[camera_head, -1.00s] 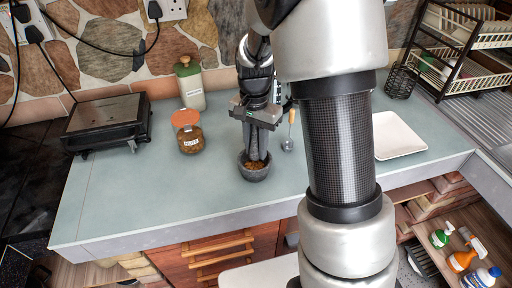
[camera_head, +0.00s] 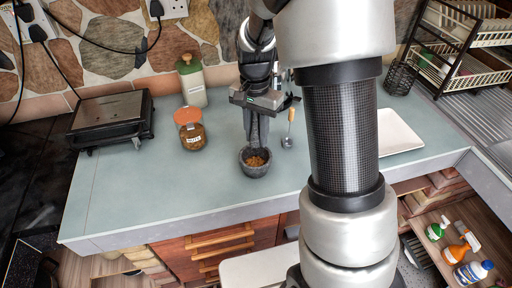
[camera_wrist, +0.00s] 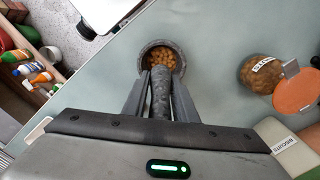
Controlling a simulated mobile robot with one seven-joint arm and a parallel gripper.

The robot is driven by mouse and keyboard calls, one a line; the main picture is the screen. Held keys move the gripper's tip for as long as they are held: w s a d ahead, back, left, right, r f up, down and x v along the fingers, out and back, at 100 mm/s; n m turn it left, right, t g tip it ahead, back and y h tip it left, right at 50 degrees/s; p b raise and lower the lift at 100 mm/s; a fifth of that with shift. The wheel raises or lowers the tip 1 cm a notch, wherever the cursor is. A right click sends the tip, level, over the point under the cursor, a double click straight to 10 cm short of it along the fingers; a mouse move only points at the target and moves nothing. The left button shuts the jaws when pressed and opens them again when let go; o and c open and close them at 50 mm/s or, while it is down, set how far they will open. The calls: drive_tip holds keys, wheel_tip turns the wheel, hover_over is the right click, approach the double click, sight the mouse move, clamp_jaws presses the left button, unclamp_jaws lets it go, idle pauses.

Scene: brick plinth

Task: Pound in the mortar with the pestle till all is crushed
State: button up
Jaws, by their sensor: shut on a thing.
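The dark grey stone mortar (camera_head: 243,168) stands upright on the counter near its front edge. Brown, rounded nut-like pieces (camera_head: 257,160) lie inside it; in the wrist view many of these pieces (camera_wrist: 160,57) look whole. My gripper (camera_head: 256,138) points down over the mortar, shut on the speckled grey pestle. The pestle (camera_wrist: 160,92) shows between the two fingers in the wrist view, its lower end at the near side of the mortar's mouth (camera_wrist: 145,66). It appears raised above the contents; the exact gap is hard to tell. The fingers hide part of the pestle.
A glass jar of nuts with an orange lid (camera_head: 190,132) and a green-topped canister (camera_head: 192,85) stand left of the mortar. A black grill (camera_head: 110,122) is farther left. A wooden-handled utensil (camera_head: 289,130) lies close right. A white tray (camera_head: 398,133) is behind my arm.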

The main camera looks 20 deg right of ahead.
drive_tip(key=shift+t+h, duration=0.4)
drive_tip(key=shift+t, duration=0.4)
drive_tip(key=f+b, duration=0.7)
drive_tip(key=shift+s+a, duration=0.1)
drive_tip(key=shift+s, duration=0.1)
drive_tip(key=o, duration=0.4)
drive_tip(key=c, duration=0.4)
